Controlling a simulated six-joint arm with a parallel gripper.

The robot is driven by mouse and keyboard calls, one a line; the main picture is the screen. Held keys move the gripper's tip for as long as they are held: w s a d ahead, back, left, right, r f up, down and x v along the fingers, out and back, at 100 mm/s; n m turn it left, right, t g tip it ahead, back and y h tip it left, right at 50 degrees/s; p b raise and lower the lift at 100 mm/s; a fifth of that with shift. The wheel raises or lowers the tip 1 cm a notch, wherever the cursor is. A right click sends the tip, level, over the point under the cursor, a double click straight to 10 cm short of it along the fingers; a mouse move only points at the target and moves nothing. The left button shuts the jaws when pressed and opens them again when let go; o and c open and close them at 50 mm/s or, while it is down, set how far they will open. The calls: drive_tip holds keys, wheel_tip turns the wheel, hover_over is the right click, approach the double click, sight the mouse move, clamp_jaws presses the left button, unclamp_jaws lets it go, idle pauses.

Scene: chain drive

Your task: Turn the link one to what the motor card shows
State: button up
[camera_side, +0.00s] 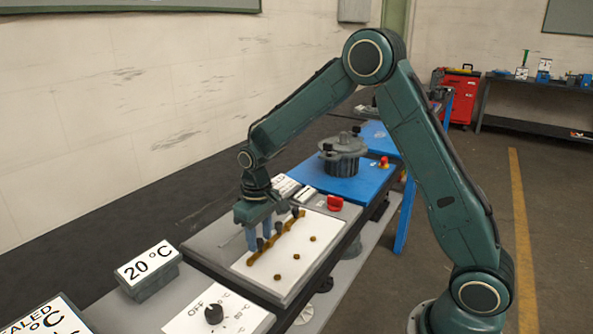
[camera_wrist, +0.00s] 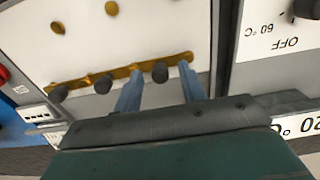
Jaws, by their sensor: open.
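A brass link strip (camera_side: 270,236) lies along one row of a white terminal board (camera_side: 254,268), with three black knobs on it. The strip also shows in the wrist view (camera_wrist: 130,73). A row of brass studs (camera_side: 296,256) runs beside it, without knobs. My gripper (camera_side: 259,238) points down over the strip's near end. In the wrist view its two blue fingers (camera_wrist: 160,90) are apart, one on each side of the end knob (camera_wrist: 160,72). I cannot tell whether they touch it. Small white cards (camera_side: 285,186) stand behind the board, too small to read.
A dial panel (camera_side: 247,320) marked OFF and a 20 °C block (camera_side: 150,272) stand at the near end. A red knob (camera_side: 335,203) is beyond the board. A grey motor-like unit (camera_side: 342,152) sits on a blue plate (camera_side: 352,187). The board's stud side is clear.

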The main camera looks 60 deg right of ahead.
drive_tip(key=shift+f, duration=0.2)
clamp_jaws()
